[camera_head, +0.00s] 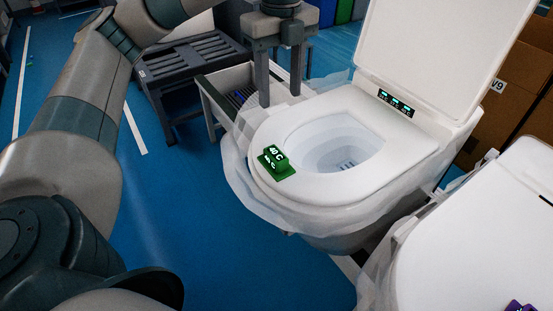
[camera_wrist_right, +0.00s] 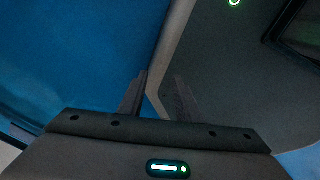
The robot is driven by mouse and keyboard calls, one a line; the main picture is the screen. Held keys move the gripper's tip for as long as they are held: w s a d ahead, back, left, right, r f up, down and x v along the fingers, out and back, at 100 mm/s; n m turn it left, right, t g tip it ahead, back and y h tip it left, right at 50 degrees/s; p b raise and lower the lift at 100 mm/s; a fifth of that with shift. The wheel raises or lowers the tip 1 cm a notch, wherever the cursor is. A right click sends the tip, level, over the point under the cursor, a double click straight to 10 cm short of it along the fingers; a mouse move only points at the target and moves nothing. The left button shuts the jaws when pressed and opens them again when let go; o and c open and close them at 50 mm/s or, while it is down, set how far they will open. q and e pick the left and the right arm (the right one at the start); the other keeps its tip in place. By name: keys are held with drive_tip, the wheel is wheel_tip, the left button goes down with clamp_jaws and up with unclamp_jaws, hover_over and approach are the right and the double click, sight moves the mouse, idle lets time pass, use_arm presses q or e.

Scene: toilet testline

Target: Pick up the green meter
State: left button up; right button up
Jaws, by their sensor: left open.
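The green meter (camera_head: 276,162) is a small green block with a dark display showing white characters. It rests on the front left part of the white toilet seat (camera_head: 330,192), beside the bowl opening. My left gripper (camera_head: 280,98) points down with its two fingers apart and nothing between them. In the head view it appears above the meter in the picture, near the back left rim of the seat, and does not touch the meter. My right gripper (camera_wrist_right: 159,92) shows in its wrist view with its fingers apart and empty. The meter does not show there.
The raised lid (camera_head: 440,50) stands behind the seat. A second white toilet (camera_head: 480,235) is at the lower right, with a purple object (camera_head: 520,305) on it. Cardboard boxes (camera_head: 515,85) are at the right. A dark slatted stand (camera_head: 190,65) and an open drawer-like bin (camera_head: 225,95) are behind.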

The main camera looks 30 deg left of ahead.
use_arm(q)
drive_tip(key=p, duration=0.4)
hover_over(276, 154)
drive_tip(key=f, duration=1)
drive_tip(key=shift+w+d+f, duration=0.15)
drive_tip(key=shift+w+f, duration=0.05)
drive_tip(key=shift+w, duration=0.2)
drive_tip(key=shift+f, duration=0.55)
drive_tip(key=shift+s+f+p, duration=0.25)
drive_tip(key=shift+f+p, duration=0.35)
drive_tip(key=shift+p, duration=0.15)
drive_tip(key=f+p, duration=0.1)
drive_tip(key=f, duration=0.2)
drive_tip(key=shift+s+a+p, duration=0.15)
drive_tip(key=shift+a+p, duration=0.05)
drive_tip(key=shift+p, duration=0.15)
drive_tip(key=shift+f, duration=0.5)
